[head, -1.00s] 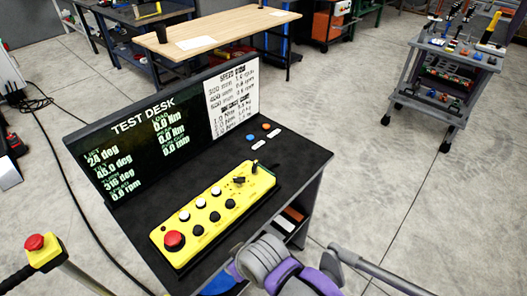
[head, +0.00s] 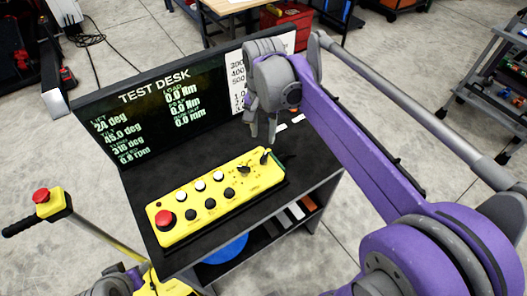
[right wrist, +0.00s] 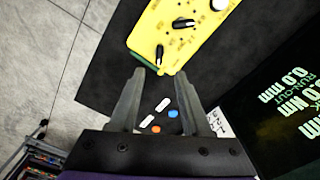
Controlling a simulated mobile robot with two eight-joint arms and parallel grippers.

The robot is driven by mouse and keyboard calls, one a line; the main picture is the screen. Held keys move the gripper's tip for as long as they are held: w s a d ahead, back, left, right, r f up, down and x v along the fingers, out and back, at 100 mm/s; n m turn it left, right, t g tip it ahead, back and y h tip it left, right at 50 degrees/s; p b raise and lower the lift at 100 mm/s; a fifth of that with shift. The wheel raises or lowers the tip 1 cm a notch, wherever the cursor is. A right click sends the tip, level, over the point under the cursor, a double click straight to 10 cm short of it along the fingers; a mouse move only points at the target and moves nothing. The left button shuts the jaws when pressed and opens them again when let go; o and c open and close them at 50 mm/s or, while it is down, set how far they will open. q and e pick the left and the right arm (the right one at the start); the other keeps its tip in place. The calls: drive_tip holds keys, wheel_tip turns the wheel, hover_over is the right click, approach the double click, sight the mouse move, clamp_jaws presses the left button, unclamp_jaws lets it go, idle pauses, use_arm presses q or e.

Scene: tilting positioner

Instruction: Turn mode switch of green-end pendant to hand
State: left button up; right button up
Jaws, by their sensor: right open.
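The yellow pendant (head: 215,195) lies on the black test desk, with a red mushroom button at its left end and a green edge at its right end (right wrist: 142,61). Two black lever knobs sit near the green end: one inboard (head: 243,169), one at the end (head: 265,157). The right wrist view shows the inboard knob (right wrist: 183,23) and the end knob (right wrist: 159,52). Their labels are too small to read, so I cannot tell which is the mode switch. My right gripper (head: 262,132) is open and empty above the desk, beyond the green end, apart from the knobs. My left gripper does not show.
The test desk screen (head: 165,105) stands behind the pendant. Blue and orange buttons (right wrist: 156,129) and white labels lie beyond the green end. A yellow box with a red button (head: 45,200) stands on a post at left. A grey cart (head: 490,85) stands at right.

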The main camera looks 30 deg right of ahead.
sight(264, 156)
drive_tip(key=f, duration=1)
drive_tip(key=shift+w+d+f+b, duration=0.15)
drive_tip(key=shift+d+f+b, duration=0.05)
drive_tip(key=shift+f+b, duration=0.1)
clamp_jaws()
